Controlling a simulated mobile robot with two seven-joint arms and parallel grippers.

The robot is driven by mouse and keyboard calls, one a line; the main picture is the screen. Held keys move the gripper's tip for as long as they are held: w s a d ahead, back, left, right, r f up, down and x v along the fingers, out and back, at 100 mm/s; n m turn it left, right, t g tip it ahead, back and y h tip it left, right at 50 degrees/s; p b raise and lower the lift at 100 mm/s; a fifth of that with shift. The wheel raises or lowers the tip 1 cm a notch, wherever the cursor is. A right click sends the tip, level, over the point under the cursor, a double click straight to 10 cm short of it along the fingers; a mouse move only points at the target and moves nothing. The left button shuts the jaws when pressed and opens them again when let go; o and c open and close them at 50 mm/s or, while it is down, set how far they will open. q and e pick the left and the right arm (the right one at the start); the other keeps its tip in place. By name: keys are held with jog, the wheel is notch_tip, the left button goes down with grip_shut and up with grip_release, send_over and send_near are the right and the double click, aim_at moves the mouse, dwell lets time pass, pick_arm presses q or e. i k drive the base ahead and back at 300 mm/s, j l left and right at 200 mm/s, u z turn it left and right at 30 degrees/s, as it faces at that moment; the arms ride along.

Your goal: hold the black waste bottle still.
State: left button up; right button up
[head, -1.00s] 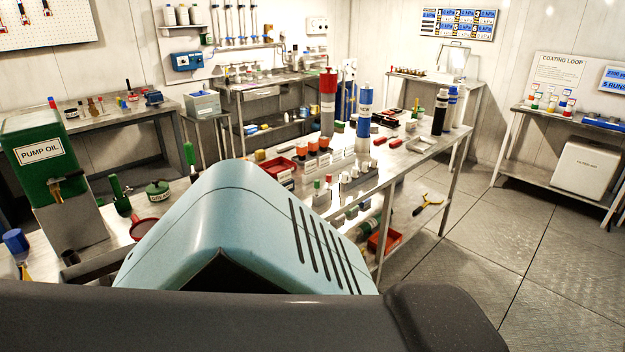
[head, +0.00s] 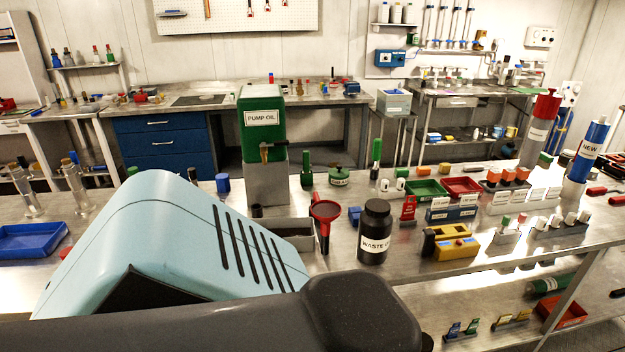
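The black waste bottle (head: 374,228) stands upright on the metal bench in the head view, right of the middle. It has a dark cap and a white label that reads "WASTE" with the rest cut off by the curve. No gripper touches its visible sides. Neither my left nor my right gripper shows in this view. A light blue housing and a dark grey link of my own body fill the lower left and hide part of the bench.
The green pump oil tank (head: 263,125) is behind. Green (head: 427,190) and red (head: 461,187) trays lie farther right. A blue tray (head: 30,240) is at far left.

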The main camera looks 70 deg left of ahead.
aim_at(374, 233)
jog(key=u, duration=1.75)
